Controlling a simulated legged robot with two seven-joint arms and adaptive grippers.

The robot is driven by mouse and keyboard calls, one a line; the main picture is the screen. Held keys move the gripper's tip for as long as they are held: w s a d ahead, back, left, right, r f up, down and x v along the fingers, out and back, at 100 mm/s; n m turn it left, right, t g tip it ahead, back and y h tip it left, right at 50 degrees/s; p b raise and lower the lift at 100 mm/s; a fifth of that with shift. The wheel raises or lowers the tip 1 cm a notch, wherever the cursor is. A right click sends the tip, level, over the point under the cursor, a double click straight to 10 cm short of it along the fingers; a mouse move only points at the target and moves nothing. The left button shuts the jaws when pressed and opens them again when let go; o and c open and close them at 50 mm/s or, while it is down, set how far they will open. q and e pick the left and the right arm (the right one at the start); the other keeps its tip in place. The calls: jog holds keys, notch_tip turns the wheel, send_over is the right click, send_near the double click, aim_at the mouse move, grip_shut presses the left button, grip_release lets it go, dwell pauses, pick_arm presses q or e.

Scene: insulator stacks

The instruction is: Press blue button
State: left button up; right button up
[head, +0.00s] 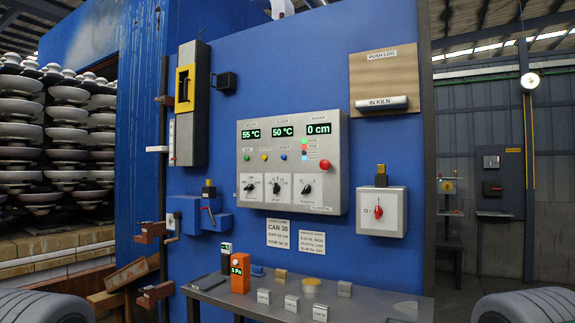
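The small blue button (284,157) is on the grey control panel (250,190), which is fixed to the blue wall. It sits in a row to the right of a green button (247,158) and a yellow button (264,157). A larger red button (325,164) is farther right. Whether the blue button is pressed in cannot be told at this size. Neither of my grippers is in view, and nothing covers the blue button.
Below the panel is a metal shelf (380,303) with an orange device (240,272) and small labelled blocks. A grey box with a red switch (378,211) is right of the panel. A blue vise-like fixture (218,220) projects at left. Space before the panel looks clear.

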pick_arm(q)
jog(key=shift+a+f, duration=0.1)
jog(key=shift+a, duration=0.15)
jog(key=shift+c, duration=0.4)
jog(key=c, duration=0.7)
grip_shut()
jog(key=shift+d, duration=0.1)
